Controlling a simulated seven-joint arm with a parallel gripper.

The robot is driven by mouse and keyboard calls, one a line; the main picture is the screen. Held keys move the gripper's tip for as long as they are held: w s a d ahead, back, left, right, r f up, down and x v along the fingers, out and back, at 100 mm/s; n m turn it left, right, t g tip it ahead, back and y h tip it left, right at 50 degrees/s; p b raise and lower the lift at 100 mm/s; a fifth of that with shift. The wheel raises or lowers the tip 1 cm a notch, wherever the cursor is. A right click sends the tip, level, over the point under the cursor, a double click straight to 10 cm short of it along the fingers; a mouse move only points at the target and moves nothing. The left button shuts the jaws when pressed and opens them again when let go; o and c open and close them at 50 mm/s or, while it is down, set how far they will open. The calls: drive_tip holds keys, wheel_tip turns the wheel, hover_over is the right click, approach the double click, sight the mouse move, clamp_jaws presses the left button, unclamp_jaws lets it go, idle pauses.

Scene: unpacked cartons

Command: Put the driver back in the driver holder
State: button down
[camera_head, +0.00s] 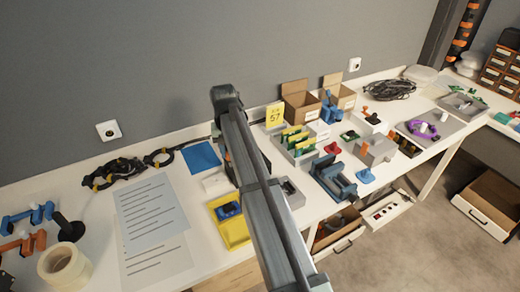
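My arm crosses the middle of the view from the bottom edge up to a grey joint over the back of the bench. My gripper cannot be made out; the arm link covers the area where it could be, so whether it holds anything does not show. I cannot single out the driver for certain. A grey block (380,155) with a small orange part at its left stands on the right half of the bench; whether it is the driver holder is unclear. A white box (368,124) with a small orange-and-black item on top stands behind it.
A yellow tray (236,234) with a blue item lies left of the arm. Green boards (297,140) in a grey rack, a blue-grey vise-like tool (334,180) and open cartons (302,104) crowd the right. Printed sheets (152,215) and a tape roll (64,267) lie left.

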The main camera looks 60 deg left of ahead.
drive_tip(key=s+a+f, duration=0.2)
drive_tip(key=s+f, duration=0.2)
drive_tip(key=s, duration=0.2)
drive_tip(key=shift+f+n, duration=0.25)
drive_tip(key=shift+n, duration=0.15)
idle(0.3)
drive_tip(key=shift+f, duration=1.95)
drive_tip(key=c, duration=0.8)
unclamp_jaws()
drive_tip(key=shift+o, duration=0.2)
wheel_tip(320, 180, up, 14)
drive_tip(key=shift+a, duration=0.1)
